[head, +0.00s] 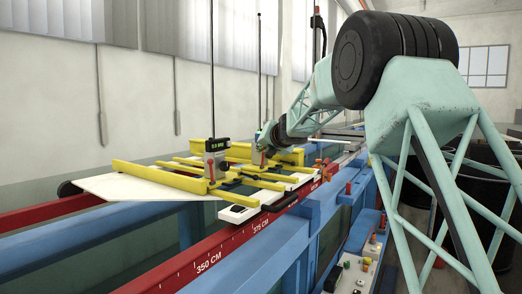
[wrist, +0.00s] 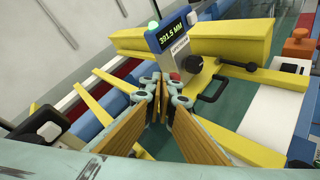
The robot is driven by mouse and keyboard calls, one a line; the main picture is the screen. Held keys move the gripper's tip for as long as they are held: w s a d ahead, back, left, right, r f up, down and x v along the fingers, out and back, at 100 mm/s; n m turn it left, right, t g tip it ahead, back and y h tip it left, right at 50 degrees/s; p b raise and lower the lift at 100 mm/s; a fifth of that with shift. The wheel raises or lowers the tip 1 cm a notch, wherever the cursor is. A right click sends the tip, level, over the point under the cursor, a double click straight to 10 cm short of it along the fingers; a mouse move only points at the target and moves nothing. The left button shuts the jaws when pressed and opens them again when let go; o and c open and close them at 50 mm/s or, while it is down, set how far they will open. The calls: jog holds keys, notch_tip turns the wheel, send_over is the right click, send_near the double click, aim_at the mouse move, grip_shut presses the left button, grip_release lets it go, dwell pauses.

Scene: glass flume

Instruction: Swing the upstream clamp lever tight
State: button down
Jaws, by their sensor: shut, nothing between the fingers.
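In the wrist view a grey gauge head (wrist: 180,50) has a lit display reading about 391.5 MM and a label that looks like UPSTREAM. A dark lever ending in a black knob (wrist: 247,66) reaches right from its lower part; I cannot tell whether it is tight. My gripper (wrist: 163,84) is shut and empty, its wood-faced fingers meeting just below and left of the gauge head; contact is unclear. In the head view my gripper (head: 266,140) is beside the farther gauge; the lever is not distinct there.
Yellow carriage bars (head: 150,178) span the flume on red rails (head: 245,237). A nearer gauge (head: 216,148) with a tall rod stands left of my gripper. A black loop handle (wrist: 211,87) lies below the lever. A black and white fitting (wrist: 45,125) is at lower left.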

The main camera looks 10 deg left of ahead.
jog(key=shift+r, duration=0.2)
jog(key=shift+r+p, duration=0.65)
jog(key=shift+p, duration=0.1)
jog(key=shift+s+f, duration=0.1)
jog(key=a+b+v, duration=0.1)
jog(key=b+v, duration=0.1)
jog(key=v, duration=1.1)
jog(key=shift+s+a+r+b, duration=0.3)
jog(key=shift+a, duration=0.15)
dwell(0.4)
